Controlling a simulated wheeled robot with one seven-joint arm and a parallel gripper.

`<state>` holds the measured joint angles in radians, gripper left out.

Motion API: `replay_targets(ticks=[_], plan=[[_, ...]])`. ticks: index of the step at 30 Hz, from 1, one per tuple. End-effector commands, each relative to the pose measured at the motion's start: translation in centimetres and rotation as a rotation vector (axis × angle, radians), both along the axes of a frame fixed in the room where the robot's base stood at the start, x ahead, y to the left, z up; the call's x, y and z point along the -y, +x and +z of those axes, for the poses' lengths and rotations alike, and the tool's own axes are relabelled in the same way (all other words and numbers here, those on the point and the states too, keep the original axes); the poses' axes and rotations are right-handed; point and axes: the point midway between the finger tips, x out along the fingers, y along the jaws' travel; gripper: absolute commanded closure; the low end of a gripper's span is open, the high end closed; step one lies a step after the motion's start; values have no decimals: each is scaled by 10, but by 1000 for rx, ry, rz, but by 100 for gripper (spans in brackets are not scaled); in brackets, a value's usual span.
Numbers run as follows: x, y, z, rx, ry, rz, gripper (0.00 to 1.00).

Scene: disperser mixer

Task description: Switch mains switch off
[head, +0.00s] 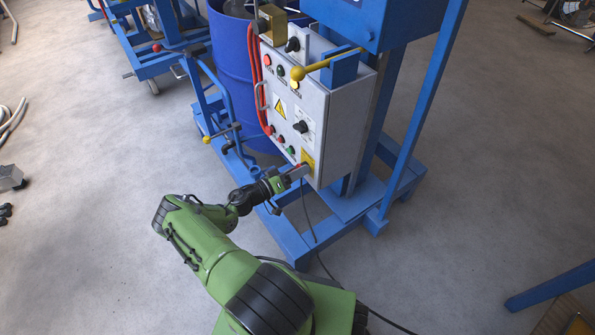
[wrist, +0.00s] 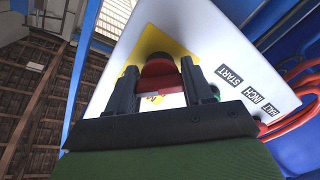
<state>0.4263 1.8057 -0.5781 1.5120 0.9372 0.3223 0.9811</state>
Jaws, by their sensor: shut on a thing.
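The mains switch is a red knob on a yellow plate (head: 308,158) at the lower right of the grey control box (head: 345,105). In the wrist view the red knob (wrist: 158,68) sits between my two fingers, with the yellow plate (wrist: 130,72) behind it. My gripper (wrist: 155,88) is shut on the red knob. In the head view my gripper (head: 300,170) reaches the bottom corner of the box and hides most of the knob. The knob's exact turn angle cannot be told.
A black selector knob (head: 300,127) and a green button (head: 291,150) are nearby on the panel. Red cables (head: 254,80) run along the box's left side. A blue drum (head: 228,60) stands behind. A black cable (head: 312,225) hangs below.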

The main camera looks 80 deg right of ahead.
Motion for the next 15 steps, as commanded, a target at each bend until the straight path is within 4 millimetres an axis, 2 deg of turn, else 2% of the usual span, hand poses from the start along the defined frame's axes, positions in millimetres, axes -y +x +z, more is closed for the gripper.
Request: replay_targets(ticks=[8, 15], plan=[[0, 0, 0, -23, 20, 0, 79], [0, 0, 0, -117, 104, 1, 79]])
